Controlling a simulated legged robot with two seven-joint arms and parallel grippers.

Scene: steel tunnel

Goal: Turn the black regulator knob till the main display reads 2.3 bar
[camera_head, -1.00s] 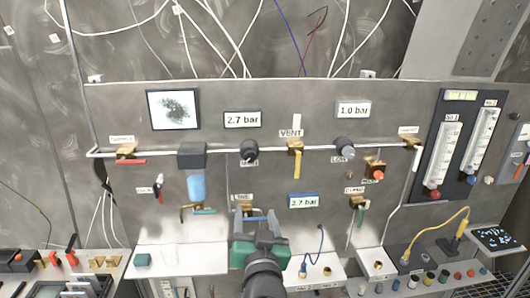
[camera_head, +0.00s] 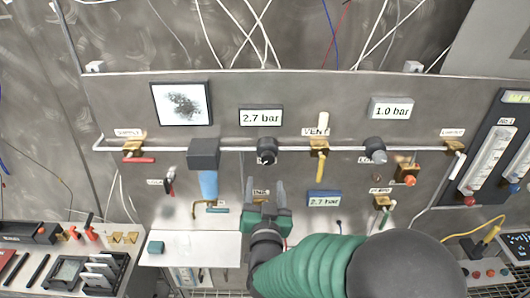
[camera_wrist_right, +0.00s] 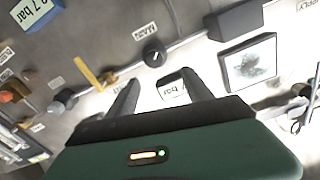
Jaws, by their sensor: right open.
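The black regulator knob (camera_head: 267,150) sits on the grey panel under the main display (camera_head: 261,117), which reads 2.7 bar. My right gripper (camera_head: 265,183) is open and empty, its two fingers pointing up just below the knob in the head view. In the right wrist view the knob (camera_wrist_right: 154,53) shows beyond the open fingers (camera_wrist_right: 160,80), apart from them, with its MAIN label beside it. The main display (camera_wrist_right: 173,88) shows partly between the fingers there. My left gripper is not in view.
The yellow VENT handle (camera_head: 319,165) is close to the right of the knob. A dark-topped blue filter (camera_head: 207,183) is to the left. Another black knob (camera_head: 375,150) sits under a 1.0 bar display (camera_head: 391,108). A blue display (camera_head: 324,199) reads 2.7 bar. A white shelf (camera_head: 190,249) lies below.

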